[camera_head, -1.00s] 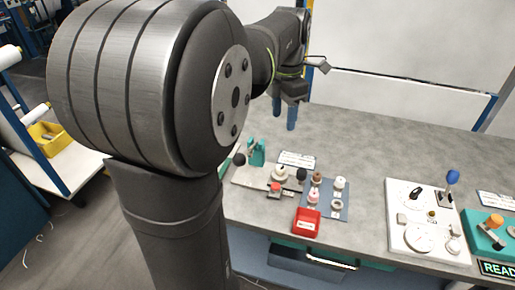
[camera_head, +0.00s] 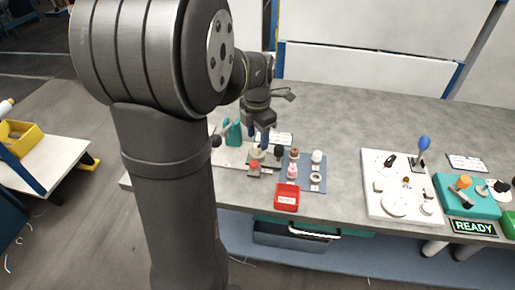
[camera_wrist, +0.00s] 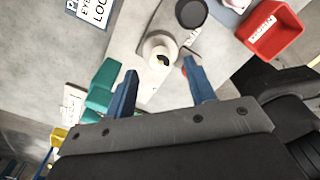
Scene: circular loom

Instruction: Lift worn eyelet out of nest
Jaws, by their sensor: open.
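My gripper (camera_head: 259,138) is open above the left fixture on the bench. In the wrist view its blue fingers (camera_wrist: 160,84) are spread, with nothing between them. The nest shows as a pale round piece (camera_head: 257,154) just below the fingers, and in the wrist view as a cream ring (camera_wrist: 158,44) with a dark opening, ahead of the fingertips. A metallic glint shows in that opening; I cannot tell the worn eyelet apart from the nest. I see no contact between the fingers and the ring.
A teal clamp (camera_head: 232,131) stands left of the nest, close to the left finger in the wrist view (camera_wrist: 102,84). A black knob (camera_wrist: 190,13) and red bin (camera_head: 286,198) are near. A blue mat (camera_head: 313,181) holds several small parts. A white panel (camera_head: 381,205) lies further right.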

